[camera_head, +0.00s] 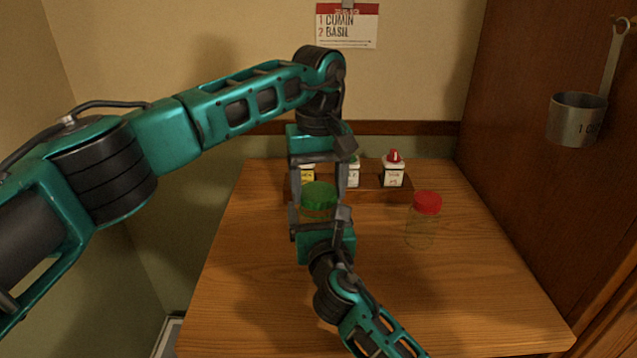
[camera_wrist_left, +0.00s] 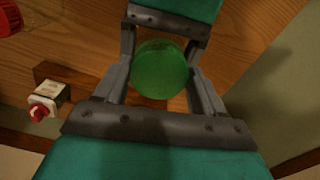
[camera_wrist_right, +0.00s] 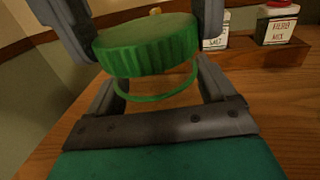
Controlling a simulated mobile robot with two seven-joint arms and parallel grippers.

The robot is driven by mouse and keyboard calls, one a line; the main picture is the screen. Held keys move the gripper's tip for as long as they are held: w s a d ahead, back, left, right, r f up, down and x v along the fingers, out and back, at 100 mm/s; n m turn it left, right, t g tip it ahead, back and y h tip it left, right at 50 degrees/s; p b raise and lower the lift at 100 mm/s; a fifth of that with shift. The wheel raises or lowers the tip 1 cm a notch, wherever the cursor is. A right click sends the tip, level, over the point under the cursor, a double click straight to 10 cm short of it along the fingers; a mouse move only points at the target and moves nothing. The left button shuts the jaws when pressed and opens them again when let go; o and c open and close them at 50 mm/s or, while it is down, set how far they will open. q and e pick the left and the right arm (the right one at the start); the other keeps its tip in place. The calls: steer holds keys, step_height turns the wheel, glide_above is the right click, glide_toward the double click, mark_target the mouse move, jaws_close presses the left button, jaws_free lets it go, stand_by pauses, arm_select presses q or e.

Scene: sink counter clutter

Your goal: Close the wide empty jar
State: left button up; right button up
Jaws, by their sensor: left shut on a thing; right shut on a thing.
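The wide clear jar (camera_head: 316,214) stands in the middle of the wooden counter between my two grippers. Its ribbed green lid (camera_head: 319,194) is over the jar's mouth; it also shows in the left wrist view (camera_wrist_left: 160,69) and the right wrist view (camera_wrist_right: 148,47). A green-tinted ring of the jar (camera_wrist_right: 155,97) shows below the lid. I cannot tell whether the lid is seated.
A second clear jar (camera_head: 420,232) with a red lid stands to the right. A low wooden rack (camera_head: 370,195) with small spice containers, one red-capped (camera_head: 393,172), stands behind. A metal measuring cup (camera_head: 577,118) hangs on the right wall. The counter's front right is clear.

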arm_select(q)
steer(key=shift+f, duration=0.45)
arm_select(e)
jaws_close()
arm_select(q)
steer(key=m, duration=0.4)
steer(key=shift+a+m, duration=0.15)
steer(key=shift+m, duration=0.25)
steer(key=m, duration=0.5)
steer(key=o, duration=1)
steer(key=shift+r, duration=2.25)
